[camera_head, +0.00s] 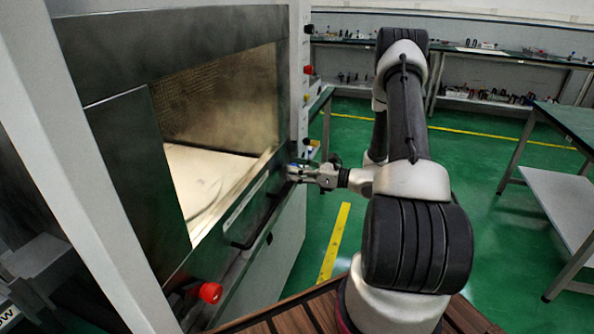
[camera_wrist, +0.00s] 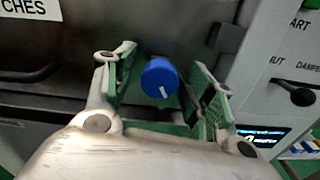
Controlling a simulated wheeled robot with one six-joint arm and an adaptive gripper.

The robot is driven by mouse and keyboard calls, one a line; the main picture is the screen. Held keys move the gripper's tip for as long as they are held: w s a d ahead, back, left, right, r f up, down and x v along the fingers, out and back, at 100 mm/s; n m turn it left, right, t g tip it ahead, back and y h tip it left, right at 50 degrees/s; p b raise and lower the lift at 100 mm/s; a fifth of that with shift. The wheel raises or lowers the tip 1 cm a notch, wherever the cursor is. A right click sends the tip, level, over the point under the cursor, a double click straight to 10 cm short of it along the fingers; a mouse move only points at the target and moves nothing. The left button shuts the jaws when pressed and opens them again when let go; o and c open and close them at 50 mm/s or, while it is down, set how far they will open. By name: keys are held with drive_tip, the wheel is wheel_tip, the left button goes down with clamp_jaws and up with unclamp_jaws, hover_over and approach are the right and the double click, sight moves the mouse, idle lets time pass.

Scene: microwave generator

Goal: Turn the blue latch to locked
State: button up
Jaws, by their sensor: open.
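The blue latch (camera_wrist: 160,78) is a round blue knob with a white mark near its lower edge, on the dark front of the machine. In the wrist view it sits between the two fingers of my gripper (camera_wrist: 168,90), which are open on either side of it. I see no clear contact between fingers and knob. In the head view my gripper (camera_head: 296,172) is at the right edge of the machine's door (camera_head: 225,235); the latch is mostly hidden there, with only a small hint of blue.
The door has a dark bar handle (camera_head: 240,225) and a window onto a pale interior. A red knob (camera_head: 210,292) sticks out at the lower left. In the wrist view a black lever (camera_wrist: 296,94) is on the light panel at right. Green floor is open beyond my arm.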

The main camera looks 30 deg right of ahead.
drive_tip(key=shift+c, duration=0.5)
drive_tip(key=c, duration=1)
drive_tip(key=shift+o, duration=0.2)
drive_tip(key=shift+n, duration=0.4)
drive_tip(key=n, duration=0.3)
drive_tip(key=shift+n, duration=0.4)
drive_tip(key=n, duration=0.4)
drive_tip(key=shift+n, duration=0.3)
drive_tip(key=n, duration=0.8)
drive_tip(key=shift+n, duration=0.5)
